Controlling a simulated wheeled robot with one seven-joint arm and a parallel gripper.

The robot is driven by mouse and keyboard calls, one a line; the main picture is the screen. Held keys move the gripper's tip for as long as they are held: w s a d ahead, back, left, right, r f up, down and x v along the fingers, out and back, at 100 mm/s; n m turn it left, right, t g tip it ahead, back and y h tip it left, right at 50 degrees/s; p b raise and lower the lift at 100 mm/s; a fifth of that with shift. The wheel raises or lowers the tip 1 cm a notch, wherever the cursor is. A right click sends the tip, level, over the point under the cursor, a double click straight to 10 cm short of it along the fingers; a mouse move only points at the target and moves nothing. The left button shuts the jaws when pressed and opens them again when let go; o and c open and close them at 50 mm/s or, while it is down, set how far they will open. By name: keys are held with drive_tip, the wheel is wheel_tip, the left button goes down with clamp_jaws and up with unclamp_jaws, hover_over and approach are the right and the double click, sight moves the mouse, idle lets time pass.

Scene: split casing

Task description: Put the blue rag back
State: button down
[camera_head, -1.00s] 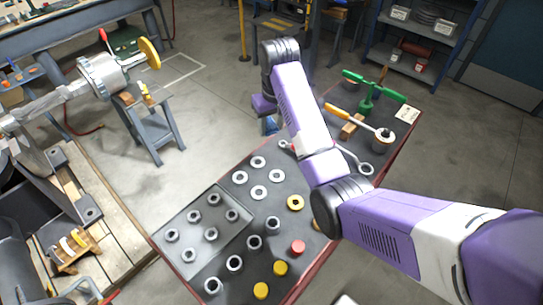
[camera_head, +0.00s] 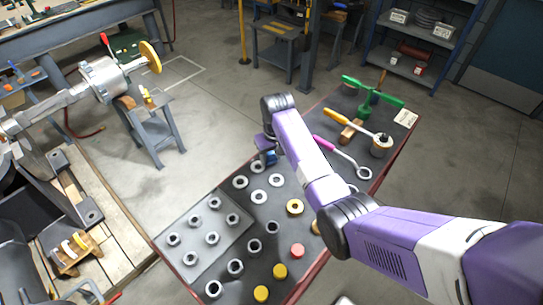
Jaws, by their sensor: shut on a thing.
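My gripper (camera_head: 266,150) is at the table's left edge, near the far end of the washers, pointing down. It is small here and its fingers are mostly hidden. A bit of blue cloth, the blue rag (camera_head: 270,158), shows at its tip, and the gripper is shut on it. Whether the rag touches the dark table top (camera_head: 322,172) cannot be told.
Several washers (camera_head: 258,197) lie just in front of the gripper. A grey tray (camera_head: 190,222) of nuts, a red cap (camera_head: 297,250) and yellow caps (camera_head: 280,271) are nearer.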

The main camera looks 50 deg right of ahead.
drive_tip(key=shift+f, duration=0.15)
drive_tip(key=c, duration=0.7)
unclamp_jaws()
drive_tip(key=shift+c, duration=0.2)
wheel_tip(320, 180, up, 12)
drive_tip(key=s, duration=0.1)
drive_tip(key=shift+s+a+b, duration=0.3)
drive_tip(key=shift+b, duration=0.15)
